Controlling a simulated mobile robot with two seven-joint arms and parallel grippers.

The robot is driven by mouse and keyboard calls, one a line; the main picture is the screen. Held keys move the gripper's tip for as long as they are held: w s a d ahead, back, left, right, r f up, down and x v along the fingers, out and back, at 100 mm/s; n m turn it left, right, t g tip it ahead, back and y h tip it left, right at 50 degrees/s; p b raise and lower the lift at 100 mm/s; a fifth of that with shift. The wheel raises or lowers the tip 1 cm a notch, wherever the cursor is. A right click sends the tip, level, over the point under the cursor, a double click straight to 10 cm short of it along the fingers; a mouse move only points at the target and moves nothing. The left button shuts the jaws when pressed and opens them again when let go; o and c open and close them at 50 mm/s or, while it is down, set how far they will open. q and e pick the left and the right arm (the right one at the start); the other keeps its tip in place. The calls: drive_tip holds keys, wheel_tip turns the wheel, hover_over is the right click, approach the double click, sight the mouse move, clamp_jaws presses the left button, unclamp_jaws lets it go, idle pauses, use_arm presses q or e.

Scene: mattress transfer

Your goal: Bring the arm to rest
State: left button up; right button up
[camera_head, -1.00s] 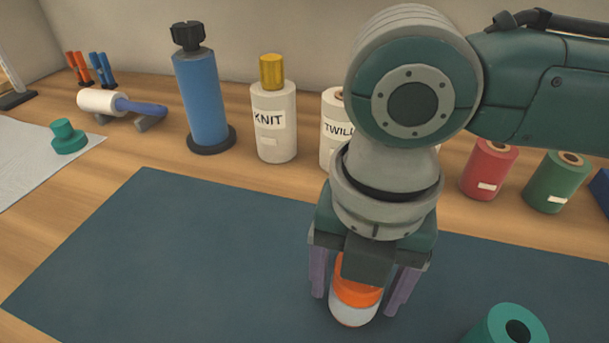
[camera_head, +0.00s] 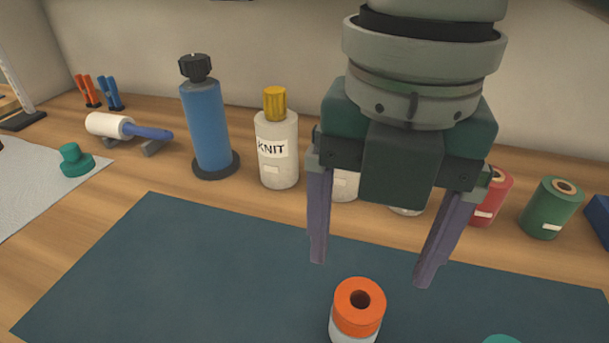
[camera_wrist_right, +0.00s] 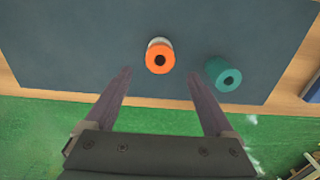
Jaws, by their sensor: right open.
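My right gripper (camera_head: 369,275) is open and empty, raised above the dark mat (camera_head: 190,270). Its two purple fingers point down, spread wide. An orange-topped white spool (camera_head: 356,310) stands upright on the mat below and between the fingers, apart from them. In the right wrist view the same spool (camera_wrist_right: 159,57) lies beyond the fingertips (camera_wrist_right: 157,72), with a teal spool (camera_wrist_right: 222,75) to its right. My left gripper is not in view.
Behind the mat stand a blue cylinder (camera_head: 207,125), a white KNIT bottle (camera_head: 277,150) with a yellow cap, a red spool (camera_head: 490,198) and a green spool (camera_head: 552,208). A lint roller (camera_head: 110,125) and a teal knob-shaped piece (camera_head: 76,162) are at left. The mat's left part is clear.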

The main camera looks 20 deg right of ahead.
drive_tip(key=shift+r, duration=0.45)
drive_tip(key=shift+s+a, duration=0.1)
drive_tip(key=s+a+r+m+t+y+p, duration=0.3)
drive_tip(key=a+m+p, duration=0.35)
drive_tip(key=m, duration=0.75)
drive_tip(key=s+d+m+h+p, duration=0.2)
drive_tip(key=s+d+m, duration=0.2)
drive_tip(key=d+m, duration=0.3)
drive_tip(key=s+d+m+h+p, duration=0.1)
drive_tip(key=s+d+m+p, duration=0.1)
drive_tip(key=s+d+m, duration=0.35)
wheel_tip(320, 180, up, 37)
drive_tip(key=w+d+p, duration=0.1)
drive_tip(key=w+p, duration=0.1)
drive_tip(key=p, duration=3.5)
drive_tip(key=shift+m+t, duration=0.3)
drive_tip(key=shift+m, duration=0.05)
drive_tip(key=shift+f, duration=0.1)
